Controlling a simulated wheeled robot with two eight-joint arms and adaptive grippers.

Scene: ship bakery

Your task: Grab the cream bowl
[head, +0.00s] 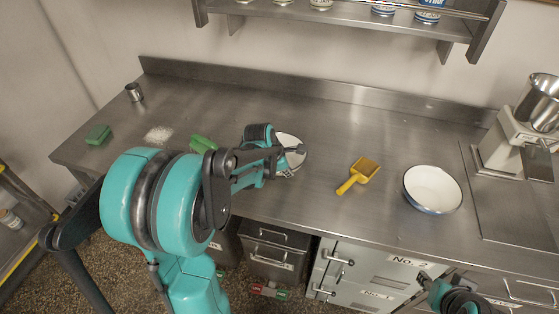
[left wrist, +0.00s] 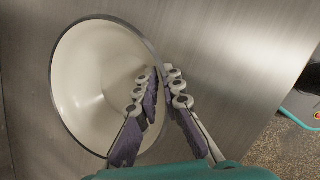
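The cream bowl (head: 291,141) stands on the steel counter near the middle of the head view, partly hidden by my left gripper (head: 290,160). In the left wrist view the bowl (left wrist: 90,85) shows a cream inside and a thin dark rim. The fingers of my left gripper (left wrist: 160,85) straddle its near wall, one inside and one outside. Their tips are close together and look shut on the rim. My right gripper (head: 440,287) shows only in part at the lower right, low in front of the cabinets, away from the bowl.
A white bowl with a blue rim (head: 432,188) and a yellow scoop (head: 359,175) lie to the right. A green item (head: 202,144), spilled white powder (head: 158,134), a green sponge (head: 98,134) and a metal cup (head: 134,92) are left. A scale-like machine (head: 510,145) stands far right.

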